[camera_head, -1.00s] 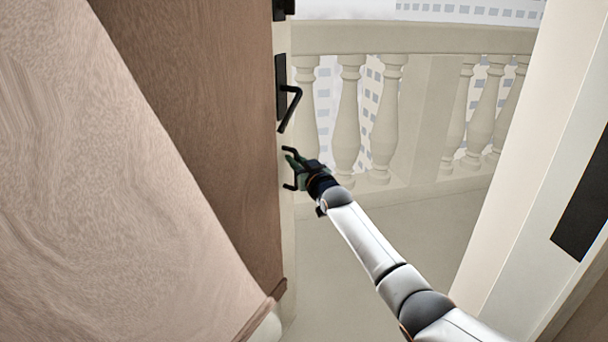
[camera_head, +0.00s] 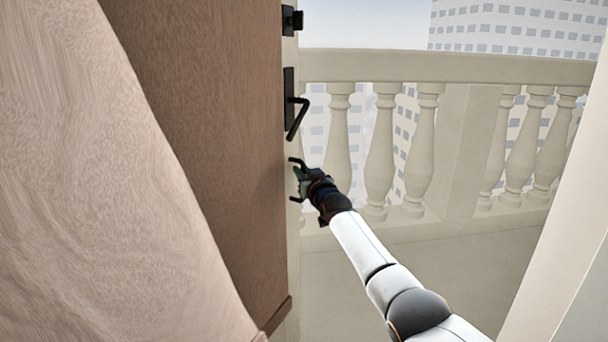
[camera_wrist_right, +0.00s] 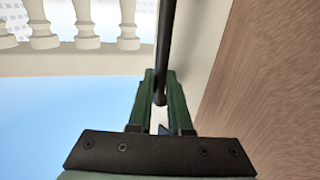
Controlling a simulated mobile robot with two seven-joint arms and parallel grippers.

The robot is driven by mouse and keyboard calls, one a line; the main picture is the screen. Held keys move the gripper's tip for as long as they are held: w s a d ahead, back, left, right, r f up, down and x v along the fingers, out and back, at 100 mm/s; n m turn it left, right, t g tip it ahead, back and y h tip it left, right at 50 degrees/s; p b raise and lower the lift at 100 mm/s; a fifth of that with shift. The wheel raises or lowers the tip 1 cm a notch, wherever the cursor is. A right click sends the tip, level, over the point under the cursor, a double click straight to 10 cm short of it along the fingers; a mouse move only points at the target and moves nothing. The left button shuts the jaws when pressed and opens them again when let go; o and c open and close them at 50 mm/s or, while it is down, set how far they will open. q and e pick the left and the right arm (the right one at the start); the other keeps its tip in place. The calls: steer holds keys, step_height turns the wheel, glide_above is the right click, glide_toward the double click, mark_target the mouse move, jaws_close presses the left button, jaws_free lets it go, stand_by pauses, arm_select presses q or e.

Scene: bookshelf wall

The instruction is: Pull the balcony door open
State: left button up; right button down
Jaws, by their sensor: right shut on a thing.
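The brown wooden balcony door (camera_head: 215,130) stands open on the left in the head view, its pale edge facing the opening. A black lever handle (camera_head: 297,118) slants down from its plate on the door. My right gripper (camera_head: 299,180) is at the door's edge, just below the lever. In the right wrist view its green fingers (camera_wrist_right: 160,105) are closed around a dark handle bar (camera_wrist_right: 165,45), and the wood door face is at the right. Exactly where the bar joins the door is hidden. My left gripper is out of view.
A black lock fitting (camera_head: 292,20) sits above the lever. Beyond the opening are the balcony floor (camera_head: 400,275) and a stone balustrade (camera_head: 455,68), with buildings behind. A pale door frame (camera_head: 560,240) stands at the right. The balcony floor looks clear.

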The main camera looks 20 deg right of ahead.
steer(key=c, duration=0.8)
jaws_free()
steer(key=shift+c, duration=0.2)
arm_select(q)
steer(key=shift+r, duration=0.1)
arm_select(e)
steer(key=shift+a, duration=0.1)
steer(key=shift+s+a+r+p, duration=0.1)
steer(key=shift+s+p, duration=0.2)
steer(key=shift+p, duration=0.25)
arm_select(q)
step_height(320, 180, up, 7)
steer(key=p, duration=0.6)
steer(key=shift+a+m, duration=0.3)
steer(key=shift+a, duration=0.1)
arm_select(e)
steer(key=s, duration=1.2)
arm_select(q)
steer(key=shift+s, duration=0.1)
arm_select(e)
steer(key=shift+a, duration=0.1)
